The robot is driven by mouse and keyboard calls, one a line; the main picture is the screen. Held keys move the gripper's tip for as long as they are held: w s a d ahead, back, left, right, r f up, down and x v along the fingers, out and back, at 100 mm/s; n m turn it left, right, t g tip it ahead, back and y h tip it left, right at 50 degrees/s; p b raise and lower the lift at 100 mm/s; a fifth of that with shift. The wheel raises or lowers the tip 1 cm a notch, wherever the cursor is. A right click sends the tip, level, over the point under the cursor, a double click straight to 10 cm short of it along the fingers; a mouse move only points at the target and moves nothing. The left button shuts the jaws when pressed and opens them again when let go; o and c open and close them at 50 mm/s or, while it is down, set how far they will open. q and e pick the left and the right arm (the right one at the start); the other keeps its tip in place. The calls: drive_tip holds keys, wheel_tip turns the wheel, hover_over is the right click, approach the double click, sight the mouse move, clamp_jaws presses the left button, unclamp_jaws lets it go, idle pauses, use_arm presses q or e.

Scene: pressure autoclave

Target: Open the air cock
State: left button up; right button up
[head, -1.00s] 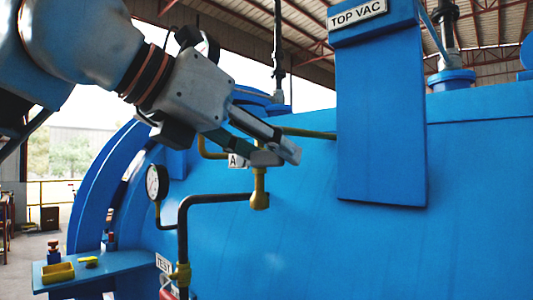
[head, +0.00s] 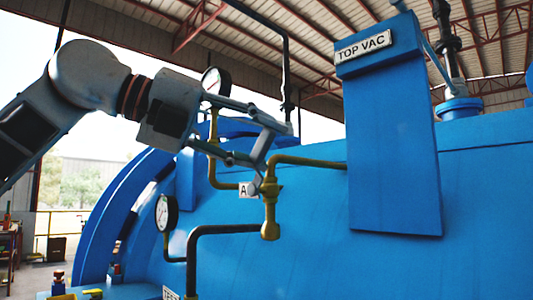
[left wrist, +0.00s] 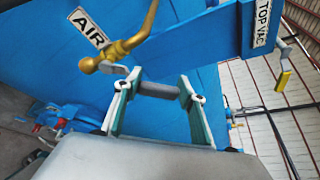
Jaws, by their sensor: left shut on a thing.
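The air cock is a brass-yellow valve (head: 270,196) on bent pipework, left of the TOP VAC box; it also shows in the left wrist view (left wrist: 120,48). Its grey lever (head: 259,172) slants up from the valve body. In the left wrist view the lever (left wrist: 160,91) lies across between the fingers. My left gripper (head: 265,143) is shut on this lever, with the fingers at its sides; it also shows in the left wrist view (left wrist: 160,80). The AIR label (head: 246,190) is partly hidden behind the lever in the head view. My right gripper is not in view.
The blue autoclave shell (head: 320,260) fills the right side. The blue TOP VAC box (head: 392,140) stands right of the valve. Two gauges, a lower one (head: 166,214) and an upper one (head: 216,82), are near my left arm. A dark pipe (head: 192,255) runs below.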

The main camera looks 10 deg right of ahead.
use_arm(q)
drive_tip(key=shift+w+a+r+n+g+h+b, duration=0.25)
drive_tip(key=shift+w+a+n+h, duration=0.3)
drive_tip(key=shift+w+n, duration=0.4)
drive_tip(key=shift+w+a+r+n+h+b, duration=0.2)
drive_tip(key=shift+w+a+n+h+b, duration=0.3)
drive_tip(key=shift+n, duration=0.7)
drive_tip(key=shift+w+a+r+n+g+h+b, duration=0.2)
drive_tip(key=shift+w+a+n+h, duration=0.3)
drive_tip(key=shift+w+n, duration=0.5)
drive_tip(key=shift+a, duration=0.1)
drive_tip(key=o, duration=1.4)
drive_tip(key=shift+c, duration=0.2)
drive_tip(key=s+a, duration=0.2)
drive_tip(key=a, duration=0.9)
drive_tip(key=shift+s+a, duration=0.15)
drive_tip(key=shift+a, duration=0.25)
